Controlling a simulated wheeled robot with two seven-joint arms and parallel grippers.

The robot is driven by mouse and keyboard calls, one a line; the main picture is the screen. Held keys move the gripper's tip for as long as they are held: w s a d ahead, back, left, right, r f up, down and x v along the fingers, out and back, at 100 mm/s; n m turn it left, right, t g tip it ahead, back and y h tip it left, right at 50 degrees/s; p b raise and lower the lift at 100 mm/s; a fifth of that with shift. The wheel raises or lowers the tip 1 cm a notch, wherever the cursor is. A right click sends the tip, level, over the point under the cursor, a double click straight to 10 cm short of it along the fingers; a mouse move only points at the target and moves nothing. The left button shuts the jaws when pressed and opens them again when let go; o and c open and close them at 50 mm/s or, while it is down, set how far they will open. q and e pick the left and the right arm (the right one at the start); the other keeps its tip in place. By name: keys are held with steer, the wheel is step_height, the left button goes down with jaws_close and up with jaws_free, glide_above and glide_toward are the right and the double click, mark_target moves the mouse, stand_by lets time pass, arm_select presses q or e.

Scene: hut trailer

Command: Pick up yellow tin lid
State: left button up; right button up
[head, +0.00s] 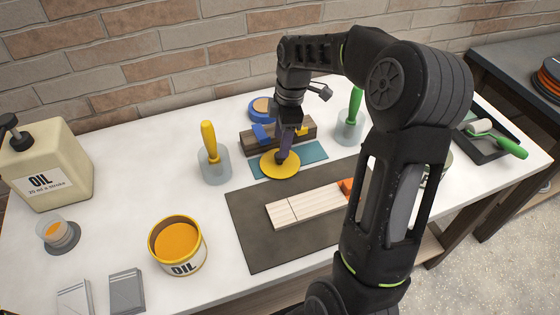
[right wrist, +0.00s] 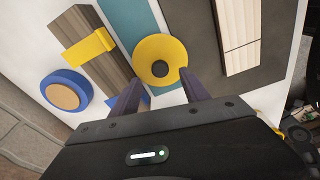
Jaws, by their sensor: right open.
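The yellow tin lid (head: 280,165) is a flat yellow disc with a dark round knob at its middle. It lies on the teal mat (head: 314,152) in the head view, and also shows in the right wrist view (right wrist: 160,49). My right gripper (head: 283,156) is directly over the lid, pointing down. In the right wrist view its two fingers (right wrist: 156,92) are spread, with the lid and knob lying between and just beyond the tips. Nothing is held. I cannot tell whether the tips touch the lid. My left gripper is not in view.
A wooden block (head: 301,132) with a blue piece stands just behind the lid. A yellow-handled tool in a glass (head: 213,165) is on the left. An open oil tin (head: 177,245) is at front left. Pale wooden strips (head: 300,207) lie on the dark mat (head: 250,238).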

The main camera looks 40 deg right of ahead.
mark_target(280, 160)
steer(key=f, duration=0.2)
steer(key=f+p, duration=0.1)
steer(key=f, duration=0.1)
steer(key=shift+w+a+f, duration=0.1)
steer(key=shift+a+f, duration=0.1)
steer(key=shift+f, duration=0.05)
steer(key=shift+c, duration=0.5)
jaws_close()
